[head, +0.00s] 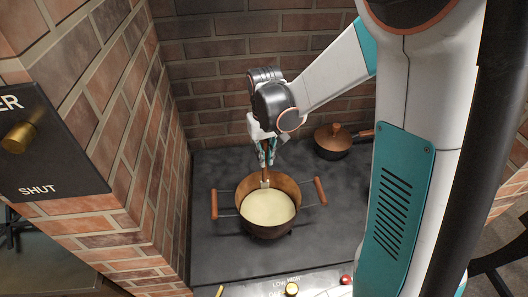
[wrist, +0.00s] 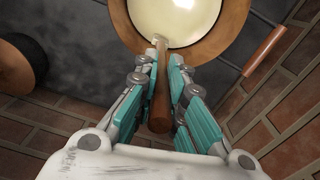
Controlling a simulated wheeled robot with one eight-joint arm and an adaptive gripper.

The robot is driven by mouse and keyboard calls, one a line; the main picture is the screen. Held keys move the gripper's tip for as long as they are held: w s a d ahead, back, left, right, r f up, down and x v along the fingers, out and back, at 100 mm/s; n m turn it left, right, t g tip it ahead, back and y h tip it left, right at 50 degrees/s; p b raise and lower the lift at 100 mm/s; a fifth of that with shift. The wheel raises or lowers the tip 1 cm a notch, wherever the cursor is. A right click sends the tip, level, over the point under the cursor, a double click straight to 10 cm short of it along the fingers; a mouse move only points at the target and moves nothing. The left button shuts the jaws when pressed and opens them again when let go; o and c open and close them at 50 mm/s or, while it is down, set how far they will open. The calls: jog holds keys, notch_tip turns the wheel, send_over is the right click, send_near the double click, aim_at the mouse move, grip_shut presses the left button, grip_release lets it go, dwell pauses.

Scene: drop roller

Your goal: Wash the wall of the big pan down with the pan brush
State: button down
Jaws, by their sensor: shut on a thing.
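The big pan (head: 246,188) stands on the dark stove top, with two wooden side handles and a pale cream content or base inside. In the wrist view the pan (wrist: 221,38) is at the top. My gripper (head: 267,157) is shut on the wooden handle of the pan brush (head: 265,183), above the pan's far side. The brush hangs nearly upright, and its pale head is inside the pan near the far wall. In the wrist view the brush handle (wrist: 159,95) runs between the teal fingers of my gripper (wrist: 160,75). Whether the bristles touch the wall is hidden.
A smaller dark lidded pan (head: 333,140) stands at the back right of the stove top (head: 215,165). Brick walls (head: 200,70) close in the back and left. A black panel marked SHUT with a brass knob (head: 19,137) is at left. Knobs (head: 291,288) line the front edge.

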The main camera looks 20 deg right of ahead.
notch_tip(320, 180, up, 11)
jog(key=p, duration=0.7)
jog(key=shift+p, duration=0.4)
dwell(0.3)
